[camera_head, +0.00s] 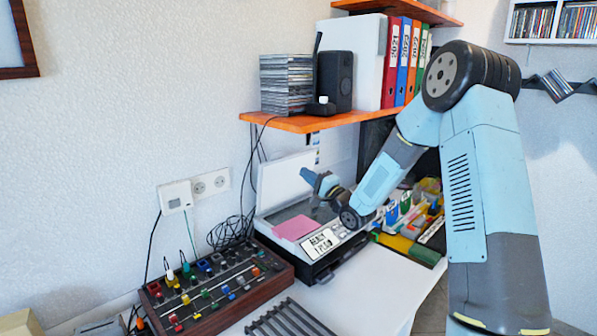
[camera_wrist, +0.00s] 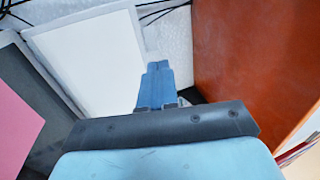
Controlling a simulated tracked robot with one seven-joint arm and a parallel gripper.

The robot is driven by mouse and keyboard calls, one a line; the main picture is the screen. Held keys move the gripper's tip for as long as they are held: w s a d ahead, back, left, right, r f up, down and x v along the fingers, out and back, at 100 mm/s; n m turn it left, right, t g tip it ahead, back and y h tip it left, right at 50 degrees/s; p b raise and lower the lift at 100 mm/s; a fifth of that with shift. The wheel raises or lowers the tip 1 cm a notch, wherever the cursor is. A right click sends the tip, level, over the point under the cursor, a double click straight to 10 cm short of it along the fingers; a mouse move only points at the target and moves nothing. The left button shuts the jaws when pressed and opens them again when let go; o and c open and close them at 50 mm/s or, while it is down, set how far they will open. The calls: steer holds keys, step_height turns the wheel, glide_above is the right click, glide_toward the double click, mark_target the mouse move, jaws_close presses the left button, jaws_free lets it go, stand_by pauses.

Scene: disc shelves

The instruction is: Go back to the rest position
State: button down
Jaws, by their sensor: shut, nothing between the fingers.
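My gripper (camera_head: 309,177) is shut and empty. In the head view it hangs above the open device (camera_head: 316,272) on the white table, in front of its raised white lid (camera_head: 280,181) and below the orange shelf (camera_head: 300,122). In the wrist view my blue fingers (camera_wrist: 157,82) are together, with the white lid (camera_wrist: 90,60) behind and to the left and the orange-brown shelf (camera_wrist: 245,60) close on the right. My arm reaches in from the right of the head view, bent at the elbow.
A pink sheet (camera_head: 294,228) lies on the device. A mixer-like box (camera_head: 216,292) with coloured knobs stands at the left. A disc stack (camera_head: 287,84), a black speaker (camera_head: 335,80) and binders (camera_head: 404,60) stand on the shelf.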

steer(key=s+d+r+n+g+h, duration=0.2)
steer(key=s+d+r+n+h, duration=0.1)
steer(key=s+d+r+h, duration=0.35)
steer(key=s+d+r+n+g+h, duration=0.2)
steer(key=s+d+r+n+h, duration=0.15)
steer(key=s+d+h, duration=0.45)
steer(key=s+d+n+g, duration=0.2)
steer(key=s+g, duration=0.4)
steer(key=s, duration=2.4)
steer(key=shift+s+d+f+n, duration=0.25)
steer(key=shift+d+f+n, duration=0.1)
steer(key=shift+n, duration=0.2)
